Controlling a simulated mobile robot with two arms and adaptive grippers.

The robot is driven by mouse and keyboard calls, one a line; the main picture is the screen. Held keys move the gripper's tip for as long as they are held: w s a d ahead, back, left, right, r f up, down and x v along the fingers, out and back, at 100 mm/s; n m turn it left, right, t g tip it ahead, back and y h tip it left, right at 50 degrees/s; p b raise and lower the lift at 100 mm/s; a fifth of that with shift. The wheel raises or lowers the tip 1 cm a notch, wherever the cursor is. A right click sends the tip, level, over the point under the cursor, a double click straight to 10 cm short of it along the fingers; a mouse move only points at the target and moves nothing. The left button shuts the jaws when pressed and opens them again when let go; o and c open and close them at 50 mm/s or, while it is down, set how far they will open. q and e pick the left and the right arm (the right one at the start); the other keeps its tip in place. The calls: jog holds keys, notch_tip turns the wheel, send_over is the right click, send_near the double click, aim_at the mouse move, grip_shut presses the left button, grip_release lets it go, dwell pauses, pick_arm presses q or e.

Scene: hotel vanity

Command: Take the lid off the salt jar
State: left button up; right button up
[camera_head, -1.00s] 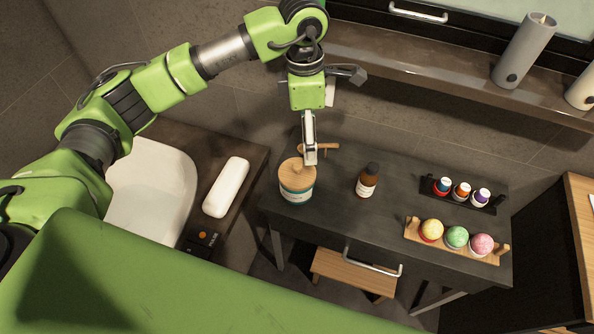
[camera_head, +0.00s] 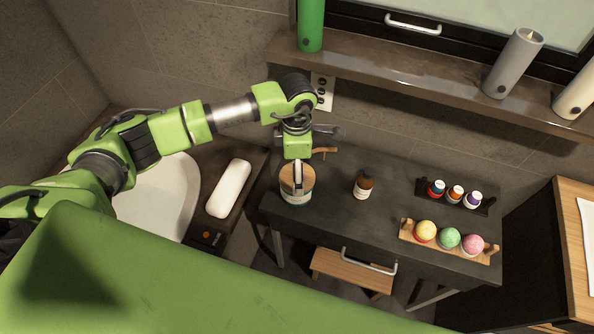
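The salt jar (camera_head: 296,200) stands upright at the left end of the dark table, with a teal band and a pale label. Its round wooden lid (camera_head: 287,184) sits on top. My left gripper (camera_head: 298,194) points down from above, its fingers in front of the lid and over its middle. The lid's knob is hidden behind the fingers. I cannot tell whether the fingers are apart or closed on the knob. My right gripper is not in view.
A black rack (camera_head: 455,197) of small bottles and a wooden tray (camera_head: 408,238) of coloured balls are at right. The table's middle front is clear.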

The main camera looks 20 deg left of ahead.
pick_arm(q)
jog(key=shift+f, duration=0.65)
jog(key=shift+s+r, duration=0.1)
jog(key=shift+s, duration=0.05)
jog(key=c, duration=2.4)
grip_shut()
